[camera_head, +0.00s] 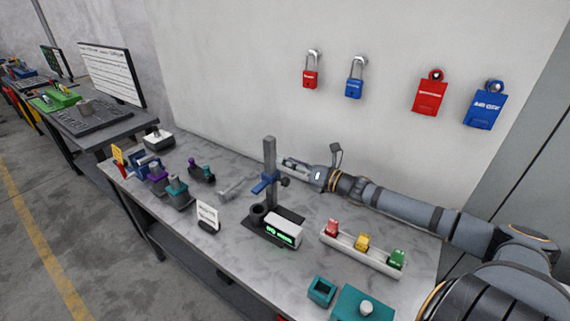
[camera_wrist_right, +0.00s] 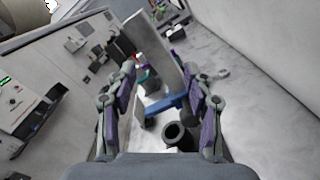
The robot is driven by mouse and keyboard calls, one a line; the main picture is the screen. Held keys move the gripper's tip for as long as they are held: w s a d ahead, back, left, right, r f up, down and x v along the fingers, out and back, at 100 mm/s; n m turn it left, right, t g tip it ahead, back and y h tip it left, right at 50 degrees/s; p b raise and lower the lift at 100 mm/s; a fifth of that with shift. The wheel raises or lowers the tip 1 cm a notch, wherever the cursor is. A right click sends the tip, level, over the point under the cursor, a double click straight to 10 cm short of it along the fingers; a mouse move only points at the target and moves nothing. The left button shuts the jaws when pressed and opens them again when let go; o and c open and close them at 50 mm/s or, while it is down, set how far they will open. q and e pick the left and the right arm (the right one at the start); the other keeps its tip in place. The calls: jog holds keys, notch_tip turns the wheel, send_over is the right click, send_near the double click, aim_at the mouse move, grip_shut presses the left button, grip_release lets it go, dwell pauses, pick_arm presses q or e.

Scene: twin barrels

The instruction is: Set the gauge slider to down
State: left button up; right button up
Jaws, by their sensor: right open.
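The gauge has an upright grey column (camera_head: 270,156) on a dark base, with a blue slider (camera_head: 264,184) partway up it and a black round knob (camera_head: 285,182) on the slider's right side. My right gripper (camera_head: 290,163) is open just right of the column, above the knob's level. In the right wrist view my right gripper's fingers (camera_wrist_right: 159,80) stand apart, with the grey column, blue slider (camera_wrist_right: 167,104) and dark knob (camera_wrist_right: 177,136) showing between them. I cannot tell whether they touch. My left gripper is not in view.
A display box with green digits (camera_head: 284,232) is at the gauge's foot. A white tray (camera_head: 375,259) with red, yellow and green pieces stands to the right. A small sign (camera_head: 208,216) and teal boxes are nearby. The wall with hanging locks is behind.

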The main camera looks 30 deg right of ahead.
aim_at(287, 182)
jog(key=s+f+m+g+h+p, duration=0.2)
jog(key=s+f+m+h+p, duration=0.35)
jog(key=m, duration=1.65)
jog(key=shift+y, duration=0.85)
jog(key=x, duration=0.2)
jog(key=p+x, duration=0.1)
jog(key=x, duration=0.2)
jog(key=p+x, duration=0.1)
jog(key=x, duration=0.2)
jog(key=shift+s+d+f, duration=0.1)
jog(key=shift+d+f, duration=0.1)
jog(key=shift+f, duration=0.2)
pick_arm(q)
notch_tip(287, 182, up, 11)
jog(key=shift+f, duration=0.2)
pick_arm(e)
jog(key=shift+r, duration=0.1)
grip_shut()
